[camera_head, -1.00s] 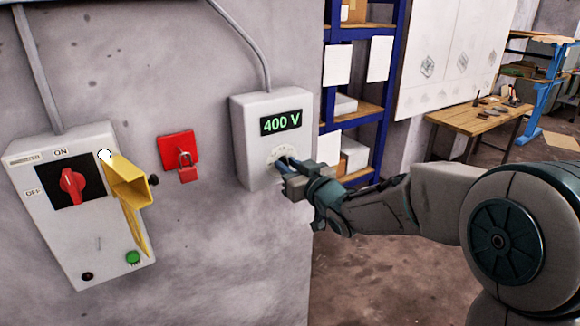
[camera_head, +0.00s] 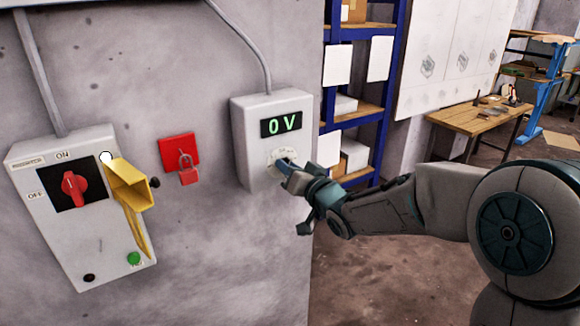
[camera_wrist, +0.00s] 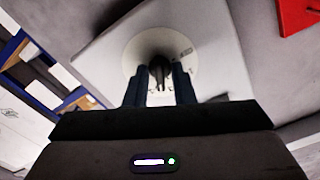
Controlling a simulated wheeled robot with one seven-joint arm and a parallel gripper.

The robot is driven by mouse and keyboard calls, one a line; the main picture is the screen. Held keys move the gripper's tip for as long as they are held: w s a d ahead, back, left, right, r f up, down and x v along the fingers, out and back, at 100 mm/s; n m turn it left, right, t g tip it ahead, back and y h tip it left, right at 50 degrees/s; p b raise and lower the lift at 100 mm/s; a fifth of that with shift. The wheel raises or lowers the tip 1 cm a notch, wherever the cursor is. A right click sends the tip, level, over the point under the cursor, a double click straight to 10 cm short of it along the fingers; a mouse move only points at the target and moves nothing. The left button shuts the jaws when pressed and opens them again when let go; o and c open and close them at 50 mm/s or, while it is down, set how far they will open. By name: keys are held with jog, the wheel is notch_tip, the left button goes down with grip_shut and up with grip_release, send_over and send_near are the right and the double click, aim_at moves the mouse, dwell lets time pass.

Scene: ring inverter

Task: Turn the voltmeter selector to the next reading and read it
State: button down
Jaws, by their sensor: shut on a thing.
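The voltmeter (camera_head: 245,135) is a light grey wall box on the right part of the wall. Its dark display (camera_head: 281,123) reads "0 V" in green. Below the display is a pale round dial plate with the selector knob, mostly hidden by my gripper (camera_head: 286,165) in the head view. In the wrist view the dial plate (camera_wrist: 137,47) surrounds the dark selector knob (camera_wrist: 159,66). My gripper (camera_wrist: 160,88) has its two fingers on either side of the knob, shut on it.
On the left is a grey isolator box (camera_head: 100,245) with a red rotary switch (camera_head: 74,187) and a yellow part (camera_head: 131,187). A red padlock (camera_head: 187,172) hangs on a red plate between the boxes. Blue shelving (camera_head: 393,80) and a wooden table (camera_head: 470,118) stand behind.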

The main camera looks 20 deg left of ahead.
jog(key=shift+m+p, duration=0.45)
jog(key=shift+m, duration=1.15)
jog(key=c, duration=1.5)
grip_release()
jog(key=shift+c, duration=0.2)
jog(key=b+v, duration=0.1)
jog(key=v, duration=1.3)
